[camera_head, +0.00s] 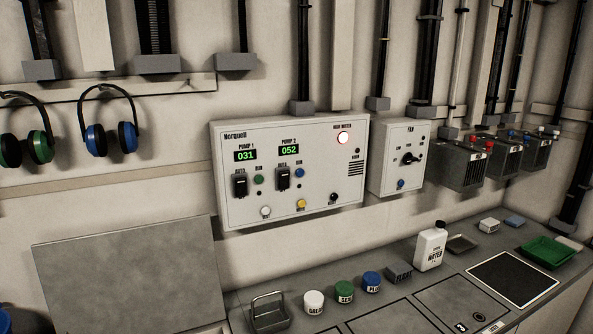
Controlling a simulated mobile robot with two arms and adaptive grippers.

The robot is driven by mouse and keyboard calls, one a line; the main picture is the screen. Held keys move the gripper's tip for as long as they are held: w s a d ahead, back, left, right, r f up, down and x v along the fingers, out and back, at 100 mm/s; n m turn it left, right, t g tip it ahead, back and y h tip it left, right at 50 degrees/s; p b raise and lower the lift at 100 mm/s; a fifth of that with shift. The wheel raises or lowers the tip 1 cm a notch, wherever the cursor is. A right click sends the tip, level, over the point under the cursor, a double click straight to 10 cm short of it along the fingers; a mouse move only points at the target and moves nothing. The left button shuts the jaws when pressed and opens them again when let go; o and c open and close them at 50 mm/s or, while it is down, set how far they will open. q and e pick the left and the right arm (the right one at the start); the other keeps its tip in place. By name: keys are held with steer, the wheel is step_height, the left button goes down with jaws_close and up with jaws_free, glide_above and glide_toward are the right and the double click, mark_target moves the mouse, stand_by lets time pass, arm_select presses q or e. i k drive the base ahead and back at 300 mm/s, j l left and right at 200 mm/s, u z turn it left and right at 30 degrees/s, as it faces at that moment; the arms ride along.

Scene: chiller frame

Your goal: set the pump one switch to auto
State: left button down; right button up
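The pump control panel (320,195) is a white box on the wall, marked "Norquell". Its left column is labelled PUMP 1, with a green display (245,155) reading 031. Below that display is the black pump one switch (240,186), with a green button (259,180) beside it. The switch's exact position is too small to tell. Neither of my grippers shows.
A FAN box (398,158) with a black knob hangs right of the panel. The grey counter below holds a white bottle (430,246), several small jars, a wire holder (269,312) and a green tray (547,252). Ear defenders (108,137) hang at left. A raised grey lid (130,272) stands lower left.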

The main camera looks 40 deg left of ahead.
mark_target(240, 183)
steer(key=u, duration=1.5)
